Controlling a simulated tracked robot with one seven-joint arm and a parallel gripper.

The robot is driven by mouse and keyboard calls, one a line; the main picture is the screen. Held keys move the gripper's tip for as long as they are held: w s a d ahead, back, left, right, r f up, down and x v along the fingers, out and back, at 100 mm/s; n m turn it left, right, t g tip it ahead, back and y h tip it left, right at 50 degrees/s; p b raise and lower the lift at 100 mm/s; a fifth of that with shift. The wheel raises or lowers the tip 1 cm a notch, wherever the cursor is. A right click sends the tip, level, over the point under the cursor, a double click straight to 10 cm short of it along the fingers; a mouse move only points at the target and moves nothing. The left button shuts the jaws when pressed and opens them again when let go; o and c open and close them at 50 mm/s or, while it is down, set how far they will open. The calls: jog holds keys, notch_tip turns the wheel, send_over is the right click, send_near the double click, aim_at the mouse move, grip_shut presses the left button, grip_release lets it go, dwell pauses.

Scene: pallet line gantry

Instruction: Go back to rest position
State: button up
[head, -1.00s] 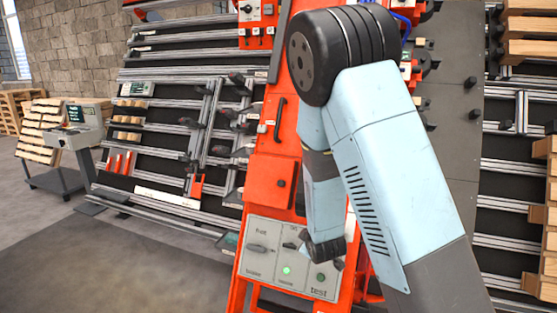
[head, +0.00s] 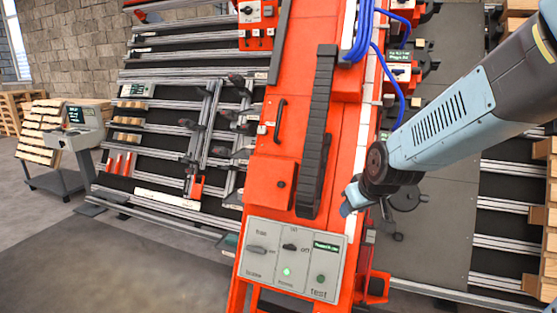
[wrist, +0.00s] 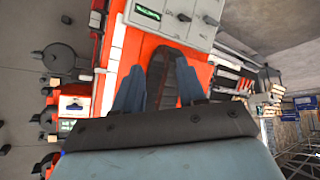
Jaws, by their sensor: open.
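My gripper (head: 352,198) is at the right side of the red gantry column (head: 277,135) in the head view, at the end of my arm, which comes in from the right. In the wrist view my gripper (wrist: 160,85) shows two blue-grey fingers spread apart with nothing between them. Behind them are the red column and its black cable chain (wrist: 166,65). The fingers look clear of the column, but the exact gap cannot be told. The grey control panel (head: 290,258) is below and left of my gripper, with a green lamp lit.
Blue hoses (head: 366,30) run down the column's upper right. A slatted rack with rails (head: 165,125) stands left, and a grey cart (head: 70,140) stands farther left. Stacked wooden pallets (head: 545,170) are at the right edge. The floor at lower left is clear.

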jog(key=s+d+r+m, duration=0.2)
jog(key=s+r, duration=0.2)
jog(key=s, duration=0.5)
jog(key=s+d+r+m+g+h, duration=0.1)
jog(key=s+d+r+m, duration=0.1)
jog(key=s+r, duration=0.3)
jog(key=s+d, duration=0.1)
jog(key=s, duration=0.3)
jog(key=shift+s+r+g, duration=0.15)
jog(key=shift+r+g, duration=0.05)
jog(key=shift+g, duration=0.1)
jog(key=shift+o, duration=0.2)
jog(key=shift+s, duration=0.1)
dwell(0.8)
